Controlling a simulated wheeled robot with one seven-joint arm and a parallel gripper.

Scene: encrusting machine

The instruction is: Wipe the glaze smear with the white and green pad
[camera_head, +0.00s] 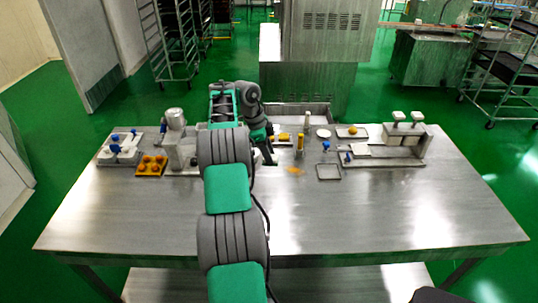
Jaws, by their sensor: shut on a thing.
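An orange glaze smear (294,170) lies on the bare steel table top (310,215), just right of my gripper. My gripper (270,159) points down close to the table, left of the smear and a little behind it. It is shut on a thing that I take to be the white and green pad. The pad is too small and too hidden at the fingertips to make out. I cannot tell whether it touches the table.
An orange tray (150,166) and a metal canister (175,118) stand on the left. A yellow bottle (300,142) stands behind the smear. An empty shallow tray (328,172) and a steel fixture (405,145) are to the right. The table's front is clear.

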